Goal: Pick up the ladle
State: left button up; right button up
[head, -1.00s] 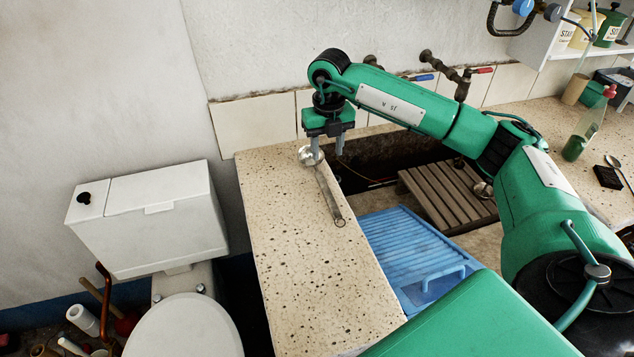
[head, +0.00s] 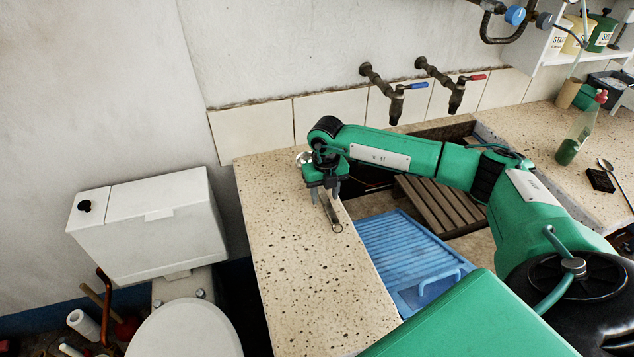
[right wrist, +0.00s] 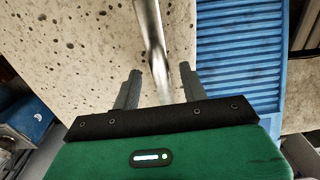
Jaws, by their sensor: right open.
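The metal ladle (head: 330,217) lies on the speckled stone ledge beside the trough. Its round bowl shows behind my right arm's wrist, and its handle points toward the front. My right gripper (head: 325,198) is low over the handle, with its middle part hidden behind the gripper. In the right wrist view the ladle's shiny handle (right wrist: 151,30) runs between the two open fingers (right wrist: 160,86), one on each side. I see no clear contact between fingers and handle. My left gripper is not in view.
A blue ribbed tray (head: 405,250) lies right of the ledge. A wooden slatted rack (head: 437,208) sits in the trough, below two taps. A toilet (head: 150,225) stands left.

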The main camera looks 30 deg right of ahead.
jog(key=shift+f, duration=0.25)
grip_shut()
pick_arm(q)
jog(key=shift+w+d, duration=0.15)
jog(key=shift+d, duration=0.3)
pick_arm(e)
jog(key=shift+r, duration=0.1)
